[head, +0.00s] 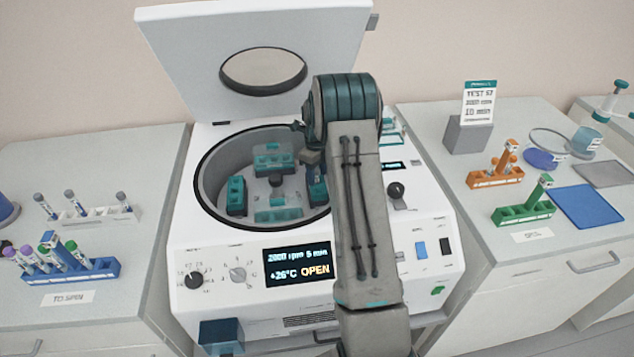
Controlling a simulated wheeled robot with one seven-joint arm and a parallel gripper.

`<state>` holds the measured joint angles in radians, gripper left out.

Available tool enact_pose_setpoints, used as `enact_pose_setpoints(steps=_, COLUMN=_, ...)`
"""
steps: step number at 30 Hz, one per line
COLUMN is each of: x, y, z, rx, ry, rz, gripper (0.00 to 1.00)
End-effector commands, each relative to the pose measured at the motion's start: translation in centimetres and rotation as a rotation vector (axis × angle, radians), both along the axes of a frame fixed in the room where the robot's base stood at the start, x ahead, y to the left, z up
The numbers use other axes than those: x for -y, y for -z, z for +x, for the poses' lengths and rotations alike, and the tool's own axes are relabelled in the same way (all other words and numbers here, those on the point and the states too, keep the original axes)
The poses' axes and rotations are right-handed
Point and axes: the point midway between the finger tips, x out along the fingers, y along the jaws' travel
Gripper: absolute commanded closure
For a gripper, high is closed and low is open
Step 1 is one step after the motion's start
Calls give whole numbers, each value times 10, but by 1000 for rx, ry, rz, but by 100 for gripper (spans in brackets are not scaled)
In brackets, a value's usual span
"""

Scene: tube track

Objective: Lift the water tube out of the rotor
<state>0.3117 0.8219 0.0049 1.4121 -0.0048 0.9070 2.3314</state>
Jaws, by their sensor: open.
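The centrifuge (180,265) stands in the middle with its lid (330,45) raised and its display reading OPEN. Inside the round chamber is the rotor (270,192), with several teal buckets around its hub. My gripper (312,174) is down at the right side of the chamber, close above the right-hand bucket (318,194). My arm hides part of that side. The gripper is small in view and is open. I cannot make out the water tube in the rotor; it may be hidden by my gripper or too small to tell.
On the left bench, a blue rack (100,268) holds several capped tubes, behind which a white rack (95,216) holds more. On the right bench are an orange rack (492,180), a green rack (520,215), a blue mat (590,206) and a sign (480,100). The chamber wall surrounds the rotor closely.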

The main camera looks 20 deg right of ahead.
Motion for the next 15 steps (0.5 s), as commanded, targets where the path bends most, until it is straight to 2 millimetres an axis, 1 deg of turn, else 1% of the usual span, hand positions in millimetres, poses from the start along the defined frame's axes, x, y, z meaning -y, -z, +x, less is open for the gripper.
enact_pose_setpoints(steps=2, x=0, y=0, z=0, rx=0, ry=0, rz=0, gripper=56)
enact_pose_setpoints(steps=3, x=0, y=0, z=0, rx=0, ry=0, rz=0, gripper=67)
enact_pose_setpoints(steps=5, x=0, y=0, z=0, rx=0, ry=0, rz=0, gripper=84)
enact_pose_setpoints(steps=6, x=0, y=0, z=0, rx=0, ry=-1, rz=0, gripper=95)
enact_pose_setpoints(steps=15, x=0, y=-1, z=0, rx=0, ry=-1, rz=0, gripper=95)
